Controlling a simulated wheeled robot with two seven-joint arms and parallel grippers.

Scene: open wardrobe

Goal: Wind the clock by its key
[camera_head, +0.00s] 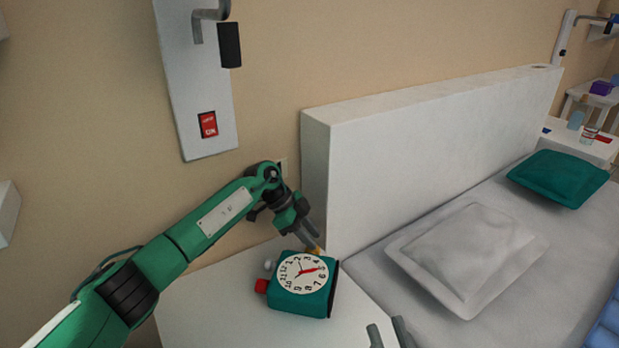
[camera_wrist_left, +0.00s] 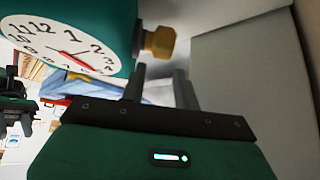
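The brass-coloured key (camera_wrist_left: 158,42) sticks out of the clock's side and shows partly in the head view (camera_head: 318,251). My left gripper (camera_head: 312,243) is at the key. In the left wrist view its two fingers (camera_wrist_left: 160,85) are apart, with the key just beyond the tips and nothing held. My right gripper (camera_head: 389,336) is open and empty at the bottom edge.
A red knob (camera_head: 262,286) and a pale knob (camera_head: 269,265) sit at the clock's left side. A white headboard (camera_head: 430,130) rises close behind my left gripper. The bed with a white pillow (camera_head: 465,252) and teal pillow (camera_head: 558,177) is at right.

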